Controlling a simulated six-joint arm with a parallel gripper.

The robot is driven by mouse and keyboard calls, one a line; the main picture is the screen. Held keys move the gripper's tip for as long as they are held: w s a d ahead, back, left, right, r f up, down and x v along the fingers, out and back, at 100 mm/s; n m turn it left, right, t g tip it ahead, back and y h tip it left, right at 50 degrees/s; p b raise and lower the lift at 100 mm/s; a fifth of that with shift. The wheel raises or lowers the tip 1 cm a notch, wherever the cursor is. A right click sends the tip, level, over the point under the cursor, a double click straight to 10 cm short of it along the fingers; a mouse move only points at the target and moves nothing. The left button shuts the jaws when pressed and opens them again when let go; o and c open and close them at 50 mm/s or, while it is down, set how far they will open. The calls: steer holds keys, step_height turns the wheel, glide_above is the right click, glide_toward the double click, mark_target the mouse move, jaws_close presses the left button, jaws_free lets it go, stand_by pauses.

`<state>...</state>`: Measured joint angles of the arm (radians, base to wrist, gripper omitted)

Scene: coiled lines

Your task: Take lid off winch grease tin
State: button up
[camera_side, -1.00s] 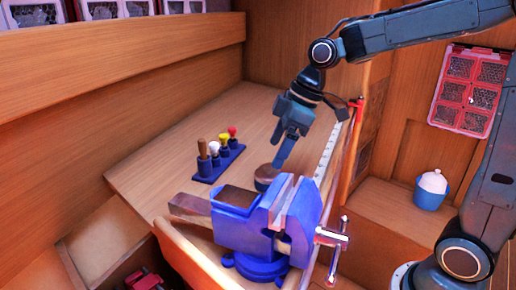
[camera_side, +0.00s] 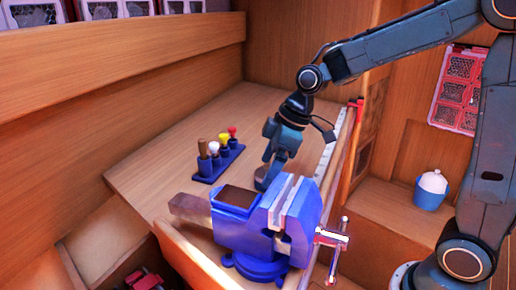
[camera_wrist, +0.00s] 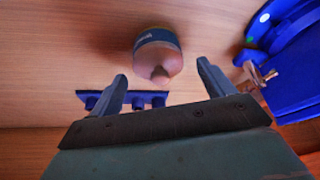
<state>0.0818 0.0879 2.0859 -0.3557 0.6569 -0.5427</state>
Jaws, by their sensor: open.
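The round grease tin (camera_wrist: 150,38) has a dark label band and a brownish-grey top with a small pointed bump (camera_wrist: 160,74) in the wrist view. In the side view the tin (camera_side: 261,184) stands on the bench just behind the vise, partly covered by my gripper. My gripper (camera_wrist: 163,80) is open, its fingers apart to the left and right, with the tin ahead of and between them. In the side view my gripper (camera_side: 268,168) is low over the tin. I cannot tell whether a finger touches it.
A blue vise (camera_side: 262,225) stands at the bench's front edge, close to the tin; it also shows in the wrist view (camera_wrist: 300,70). A blue rack (camera_side: 218,165) with several handled tools is to the left. A white ruler strip (camera_side: 327,158) lies along the right edge. Bench behind is clear.

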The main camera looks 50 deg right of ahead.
steer(key=shift+c, duration=0.4)
steer(key=c, duration=1)
steer(key=shift+r, duration=0.1)
step_height(320, 180, up, 20)
steer(key=shift+f, duration=0.1)
stand_by(0.7)
